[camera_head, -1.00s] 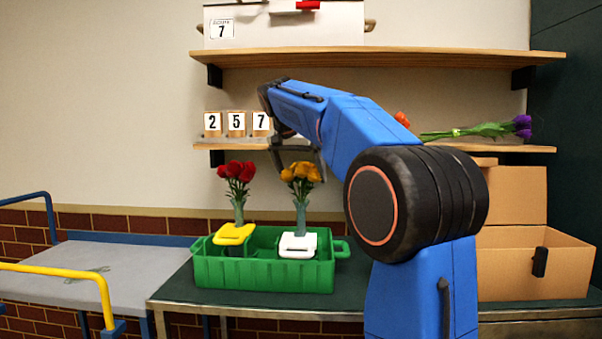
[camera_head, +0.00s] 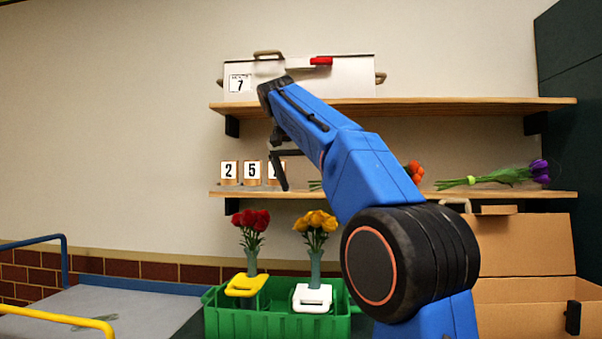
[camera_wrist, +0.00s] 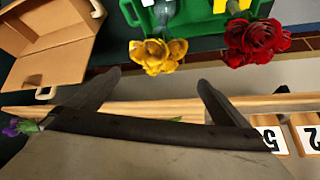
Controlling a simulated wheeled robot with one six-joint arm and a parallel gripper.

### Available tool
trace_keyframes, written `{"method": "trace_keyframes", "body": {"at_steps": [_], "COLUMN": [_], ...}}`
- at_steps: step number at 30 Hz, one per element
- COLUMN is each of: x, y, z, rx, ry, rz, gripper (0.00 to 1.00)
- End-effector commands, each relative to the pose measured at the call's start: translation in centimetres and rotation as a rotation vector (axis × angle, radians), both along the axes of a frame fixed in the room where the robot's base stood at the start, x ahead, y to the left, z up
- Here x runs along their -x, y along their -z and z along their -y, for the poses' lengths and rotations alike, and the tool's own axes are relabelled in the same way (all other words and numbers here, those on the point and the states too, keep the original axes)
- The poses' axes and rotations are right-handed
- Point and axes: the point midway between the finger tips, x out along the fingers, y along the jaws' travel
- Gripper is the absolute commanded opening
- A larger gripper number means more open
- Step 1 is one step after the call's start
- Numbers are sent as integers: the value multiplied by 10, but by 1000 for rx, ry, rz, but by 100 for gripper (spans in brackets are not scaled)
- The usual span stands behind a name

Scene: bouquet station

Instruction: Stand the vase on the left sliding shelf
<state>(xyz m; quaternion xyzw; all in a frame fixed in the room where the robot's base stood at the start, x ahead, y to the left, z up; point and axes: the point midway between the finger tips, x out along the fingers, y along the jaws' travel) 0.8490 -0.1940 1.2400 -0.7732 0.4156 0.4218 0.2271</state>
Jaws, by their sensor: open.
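Two slim glass vases stand in a green crate (camera_head: 230,316). One vase (camera_head: 251,262) holds red flowers (camera_head: 250,224) and has a yellow handled piece (camera_head: 246,285) at its base. The other vase (camera_head: 316,268) holds yellow flowers (camera_head: 316,224) above a white handled piece (camera_head: 312,298). The flowers also show in the wrist view, red (camera_wrist: 256,40) and yellow (camera_wrist: 158,55). My gripper (camera_head: 281,172) is open and empty, above the crate and before the lower wall shelf. A grey surface (camera_head: 140,308) with blue and yellow rails lies at left; I cannot tell whether it slides.
The lower wall shelf (camera_head: 228,194) bears number blocks (camera_head: 228,172) and purple flowers (camera_head: 495,177). The upper shelf (camera_head: 430,105) bears a white box (camera_head: 345,80). An open cardboard box (camera_head: 515,245) stands at right. The grey surface is mostly bare.

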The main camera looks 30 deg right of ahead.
Motion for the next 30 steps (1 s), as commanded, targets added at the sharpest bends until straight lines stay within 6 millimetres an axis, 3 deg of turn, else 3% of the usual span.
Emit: {"method": "trace_keyframes", "body": {"at_steps": [8, 19, 25, 30], "x": [9, 11, 23, 47], "y": [-27, -30, -20, 7], "z": [-15, -17, -20, -28], "rx": [0, 0, 3, 5], "ry": [-1, -2, -58, -178], "rz": [1, -1, -20, -56], "gripper": [100, 100, 100, 100]}}
